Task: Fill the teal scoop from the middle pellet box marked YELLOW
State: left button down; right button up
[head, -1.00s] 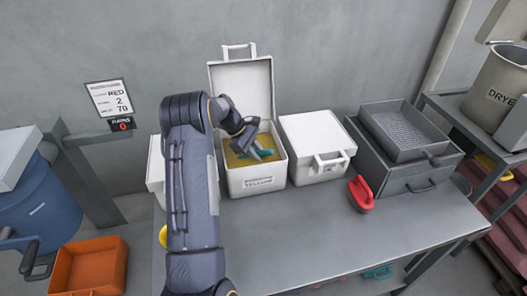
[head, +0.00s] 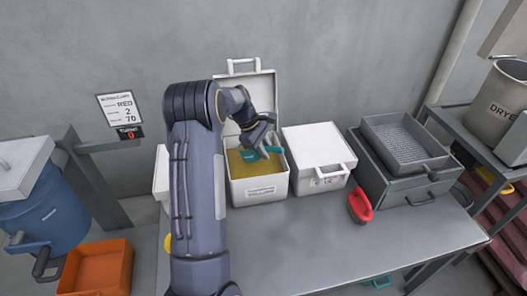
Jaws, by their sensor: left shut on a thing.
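The middle pellet box (head: 262,190) stands on the bench with its lid raised at the back, and yellow pellets (head: 245,168) lie inside. Its front label is too blurred to read surely now. My left gripper (head: 265,148) is over the right back part of the open box, shut on the teal scoop (head: 252,154). The scoop is at or just above the pellets, near the back right. Whether it holds pellets cannot be told. My right gripper is not in view.
A closed white box (head: 318,160) stands right of the open one, and another (head: 161,180) is partly behind my left arm. A red scoop (head: 360,205) lies on the bench front. A grey sieve tray (head: 402,142) stands further right.

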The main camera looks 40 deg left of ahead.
pick_arm(q)
jog(key=r+p, duration=0.1)
jog(key=d+r+y+p, duration=0.1)
jog(key=r, duration=0.1)
jog(key=shift+w+d, duration=0.1)
jog(key=shift+d, duration=0.05)
jog(key=shift+d+r+y+p, duration=0.35)
jog(key=shift+r+y+p, duration=0.2)
jog(key=shift+r+p, duration=0.05)
jog(key=shift+d+r+y+p, duration=0.3)
jog(key=shift+r+y+p, duration=0.25)
jog(key=shift+r, duration=0.05)
jog(key=shift+r+m+g+y+p, duration=0.3)
jog(key=shift+r+y+p, duration=0.3)
jog(key=shift+r, duration=0.4)
